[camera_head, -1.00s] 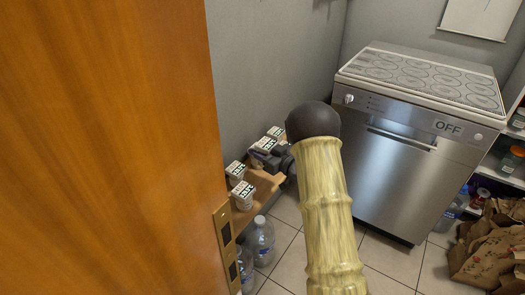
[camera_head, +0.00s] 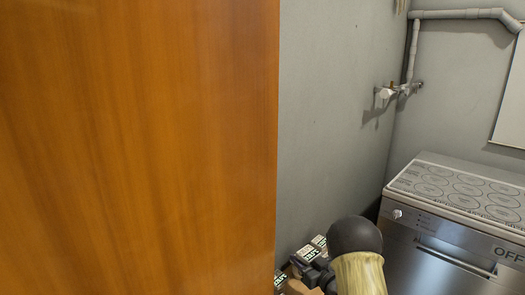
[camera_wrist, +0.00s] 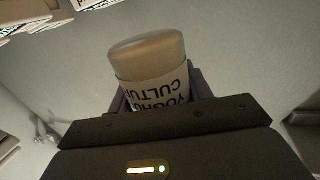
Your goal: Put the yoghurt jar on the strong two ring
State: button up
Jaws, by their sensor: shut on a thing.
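The yoghurt jar (camera_wrist: 148,58) has a tan lid and a white label reading "YOGHU… CULTU…". In the wrist view my gripper (camera_wrist: 160,92) is shut on it, a finger on either side. In the head view my gripper (camera_head: 312,272) is low in the picture, beside the white cartons and partly hidden by my arm; the jar cannot be made out there. The hob (camera_head: 455,190) with several printed rings lies on top of a steel appliance at the right. The ring labels are too small to read, and its right side is cut off.
A wooden door (camera_head: 140,150) fills the left half of the head view. White cartons (camera_head: 308,252) stand by the grey wall (camera_head: 330,130). A pipe (camera_head: 460,14) and tap (camera_head: 384,93) are on the wall above. The hob top looks clear.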

aim_at(305, 253)
jog(key=shift+s+a+r+m+t+h+p, duration=0.25)
jog(key=shift+r+p, duration=0.4)
jog(key=shift+p, duration=0.65)
jog(key=shift+s+d+r+m+t+h+p, duration=0.1)
jog(key=shift+s+d+r+m+h+p, duration=0.3)
jog(key=shift+p, duration=0.95)
jog(key=shift+s+a+r+m+t+h+p, duration=0.2)
jog(key=shift+r+h+p, duration=0.25)
jog(key=shift+r+p, duration=0.65)
jog(key=s+r+m+h+p, duration=0.1)
jog(key=s+r+h+p, duration=0.1)
jog(key=p, duration=0.6)
jog(key=shift+s+r+m+t, duration=0.15)
jog(key=shift+s+m+t, duration=0.1)
jog(key=shift+t, duration=0.1)
jog(key=s+d+r+m+h+p, duration=0.1)
jog(key=s+r+h+p, duration=0.3)
jog(key=p, duration=0.7)
jog(key=shift+s+d+m, duration=0.3)
jog(key=shift+s+m, duration=0.5)
jog(key=shift+s+d+r, duration=0.1)
jog(key=shift+s, duration=0.05)
